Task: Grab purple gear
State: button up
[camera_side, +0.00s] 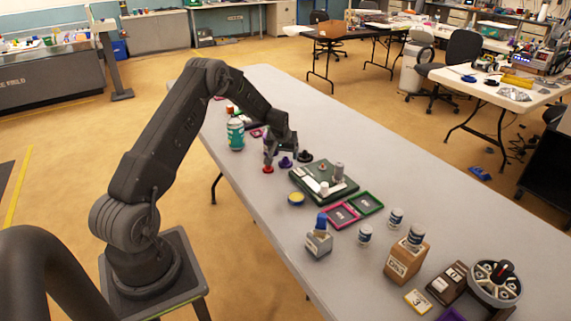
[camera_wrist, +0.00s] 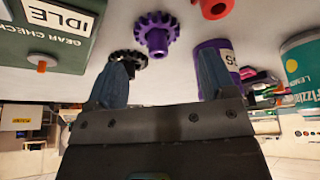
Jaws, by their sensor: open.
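The purple gear (camera_side: 286,162) stands on the grey table just below my gripper (camera_side: 281,149) in the side view. In the wrist view the purple gear (camera_wrist: 155,33) shows its toothed rim and a hub, beyond the fingertips and between their lines. My gripper (camera_wrist: 165,66) is open, with nothing held between its fingers. A black gear (camera_wrist: 128,60) sits close to the purple gear, partly behind the left finger; it also shows in the side view (camera_side: 305,157).
A purple labelled container (camera_wrist: 216,50) is partly behind the right finger. A red piece (camera_wrist: 213,8) and a green can (camera_wrist: 302,65) are nearby. The green gear-check board (camera_side: 312,191) lies right of the gears. Pink and green trays (camera_side: 367,203) sit farther along the table.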

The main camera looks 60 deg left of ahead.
aim_at(286, 158)
jog(key=x, duration=0.4)
jog(key=shift+c, duration=0.2)
jog(key=c, duration=0.9)
